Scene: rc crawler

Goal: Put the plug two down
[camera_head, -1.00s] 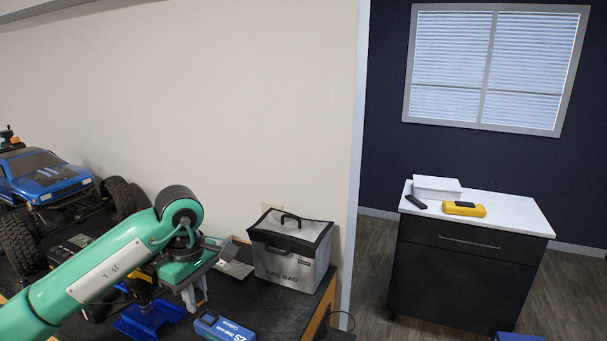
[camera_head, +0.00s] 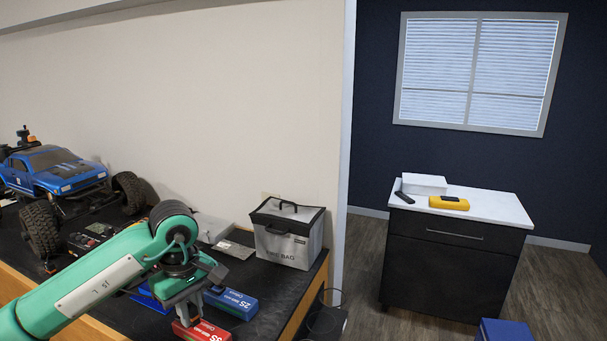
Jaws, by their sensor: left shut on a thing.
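My left arm comes in from the lower left, and its gripper (camera_head: 186,312) points down over the dark bench top (camera_head: 252,282). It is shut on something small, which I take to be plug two. The plug is mostly hidden by the fingers, and its shape cannot be made out. The fingertips show in front of a red battery box (camera_head: 205,331) marked 3S; I cannot tell whether they touch it. A blue battery box (camera_head: 232,303) marked 2S lies just to the right of the gripper. My right gripper is not in view.
A grey fire bag (camera_head: 288,240) stands at the bench's right end. A blue crawler truck (camera_head: 62,178) stands at the left against the wall. Bare bench top shows between the blue box and the bag. A dark cabinet (camera_head: 450,265) stands beyond on the floor.

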